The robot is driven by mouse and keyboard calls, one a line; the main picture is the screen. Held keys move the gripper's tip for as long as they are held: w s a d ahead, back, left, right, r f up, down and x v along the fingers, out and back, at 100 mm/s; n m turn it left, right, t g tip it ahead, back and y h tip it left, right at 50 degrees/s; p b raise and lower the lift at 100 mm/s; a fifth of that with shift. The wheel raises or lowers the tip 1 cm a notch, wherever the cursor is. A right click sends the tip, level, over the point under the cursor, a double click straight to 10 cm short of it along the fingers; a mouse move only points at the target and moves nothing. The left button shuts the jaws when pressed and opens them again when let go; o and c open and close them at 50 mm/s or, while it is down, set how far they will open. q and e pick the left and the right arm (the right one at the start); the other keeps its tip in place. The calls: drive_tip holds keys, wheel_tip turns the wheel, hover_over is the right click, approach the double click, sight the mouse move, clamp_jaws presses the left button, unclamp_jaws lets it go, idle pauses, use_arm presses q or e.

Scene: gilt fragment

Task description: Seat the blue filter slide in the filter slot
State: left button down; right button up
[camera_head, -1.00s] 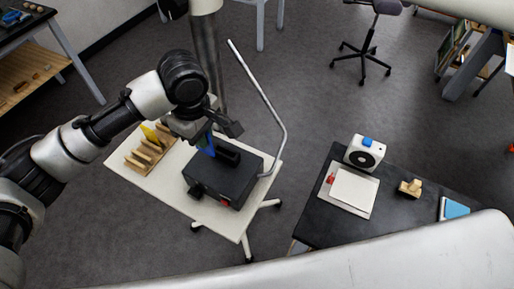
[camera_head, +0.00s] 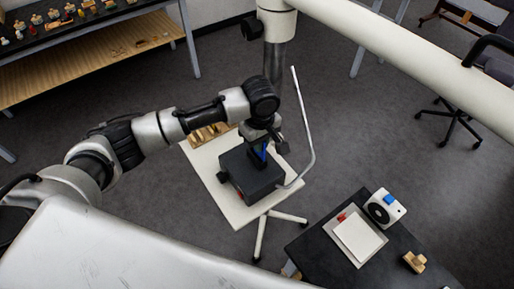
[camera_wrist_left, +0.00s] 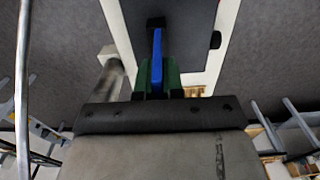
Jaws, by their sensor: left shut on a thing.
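My left gripper (camera_head: 262,148) reaches down over the black box (camera_head: 243,178) on the white cart. It is shut on the blue filter slide (camera_head: 264,153). In the left wrist view the slide (camera_wrist_left: 157,60) stands on edge between the green fingers (camera_wrist_left: 157,80), its far end pointing at a small dark block or opening (camera_wrist_left: 156,22) on the box (camera_wrist_left: 190,35). The filter slot itself is not clear; whether the slide's lower edge is inside it or above it, I cannot tell. My right gripper is not in view.
A wooden rack (camera_head: 210,133) stands on the white cart top (camera_head: 213,190) behind the box. A bent pale rod (camera_head: 305,125) rises at the cart's right side. A black table (camera_head: 318,248) with a white device (camera_head: 384,208) stands at the lower right.

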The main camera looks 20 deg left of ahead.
use_arm(q)
drive_tip(key=shift+w+a+f, duration=0.3)
drive_tip(key=shift+w+f, duration=0.05)
drive_tip(key=shift+f, duration=0.2)
drive_tip(key=shift+w+a+f, duration=0.25)
drive_tip(key=shift+w+f, duration=0.1)
drive_tip(key=shift+f, duration=0.15)
wheel_tip(320, 180, down, 3)
drive_tip(key=b, duration=0.3)
drive_tip(key=shift+f, duration=0.15)
drive_tip(key=c, duration=1.3)
unclamp_jaws()
drive_tip(key=shift+o, duration=0.2)
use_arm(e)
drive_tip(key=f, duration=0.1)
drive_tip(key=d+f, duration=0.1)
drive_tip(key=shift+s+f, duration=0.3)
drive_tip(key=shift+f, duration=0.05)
